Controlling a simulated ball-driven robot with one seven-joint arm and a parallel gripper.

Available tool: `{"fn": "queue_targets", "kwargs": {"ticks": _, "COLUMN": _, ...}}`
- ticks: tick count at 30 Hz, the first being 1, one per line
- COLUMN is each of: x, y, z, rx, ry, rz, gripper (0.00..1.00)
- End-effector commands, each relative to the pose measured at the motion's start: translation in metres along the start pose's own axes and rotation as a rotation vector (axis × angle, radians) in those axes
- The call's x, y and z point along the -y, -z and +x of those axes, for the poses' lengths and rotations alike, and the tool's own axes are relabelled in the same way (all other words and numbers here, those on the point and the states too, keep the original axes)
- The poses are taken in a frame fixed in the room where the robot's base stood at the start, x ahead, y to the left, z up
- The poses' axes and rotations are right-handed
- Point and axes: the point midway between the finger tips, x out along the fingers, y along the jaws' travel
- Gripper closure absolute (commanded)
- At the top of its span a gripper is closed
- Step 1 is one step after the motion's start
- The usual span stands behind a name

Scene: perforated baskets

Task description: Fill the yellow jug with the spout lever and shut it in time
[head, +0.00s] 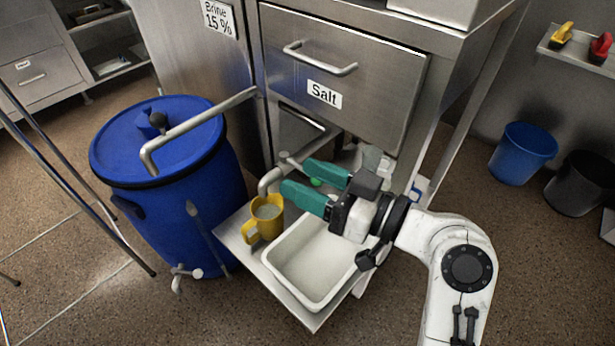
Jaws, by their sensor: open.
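The yellow jug (258,226) stands upright on a metal shelf, its handle toward the left. A pale surface shows inside it, but I cannot tell its exact level. A grey spout (266,180) curves down over the jug's mouth. A thin lever (290,162) appears to sit on the pipe just behind the spout; I cannot tell whether it is open or shut, nor see a stream clearly. My gripper (297,178), with teal fingers, is open and empty, its tips close to the lever and right of the spout. I cannot tell whether they touch.
A white tub (287,289) sits on the shelf (240,248) right of the jug. A blue barrel (165,225) stands to the left, under a bent pipe (200,122). The Salt drawer (345,65) is above. Clear containers (373,160) stand behind my gripper.

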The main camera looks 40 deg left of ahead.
Motion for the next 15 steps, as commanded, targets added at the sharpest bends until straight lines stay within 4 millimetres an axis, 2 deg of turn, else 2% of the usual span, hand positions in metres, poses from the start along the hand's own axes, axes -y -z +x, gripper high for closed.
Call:
{"fn": "queue_targets", "kwargs": {"ticks": 3, "x": 0.017, "y": 0.005, "z": -0.006, "rx": 0.000, "ry": -0.001, "rz": -0.001, "gripper": 0.44}}
{"fn": "queue_targets", "kwargs": {"ticks": 6, "x": 0.025, "y": 0.007, "z": -0.009, "rx": 0.000, "ry": 0.000, "rz": 0.000, "gripper": 0.44}}
{"fn": "queue_targets", "kwargs": {"ticks": 15, "x": 0.030, "y": 0.007, "z": -0.011, "rx": 0.001, "ry": 0.000, "rz": 0.001, "gripper": 0.44}}
